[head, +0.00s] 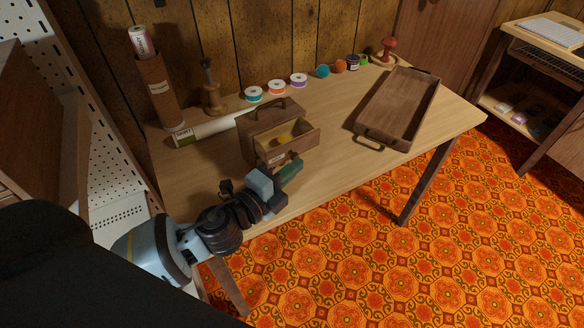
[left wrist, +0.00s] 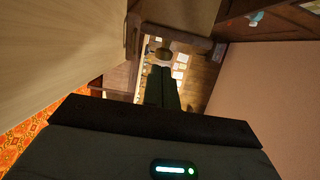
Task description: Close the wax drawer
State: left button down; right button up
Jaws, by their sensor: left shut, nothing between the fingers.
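A small wooden drawer box (head: 258,121) with a curved top handle stands near the table's front edge in the head view. Its drawer (head: 304,142) is pulled out toward the front right, and a yellow lump (head: 284,138) lies inside. A pale label (head: 277,158) shows on the drawer's front. My left gripper (head: 291,170) is shut and empty, its green fingers just in front of the drawer front. I cannot tell whether they touch it. The left wrist view shows the shut fingers (left wrist: 162,88) pointing toward a dark round knob-like shape (left wrist: 160,50). My right gripper is not in view.
A wooden tray (head: 399,105) lies on the right of the table (head: 333,160). Several thread spools (head: 277,87) line the back. A pattern roll (head: 205,130) lies behind the drawer box. A brown tube (head: 158,92) stands at the back left. The table is clear between box and tray.

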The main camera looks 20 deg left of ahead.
aim_at(276, 152)
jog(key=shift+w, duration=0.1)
pick_arm(q)
jog(key=w+a, duration=0.2)
jog(key=a, duration=0.1)
jog(key=w+a, duration=0.1)
jog(key=a, duration=0.1)
jog(key=shift+w+a, duration=0.2)
jog(key=shift+w, duration=0.1)
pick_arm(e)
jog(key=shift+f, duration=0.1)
pick_arm(q)
jog(key=shift+s+d, duration=0.1)
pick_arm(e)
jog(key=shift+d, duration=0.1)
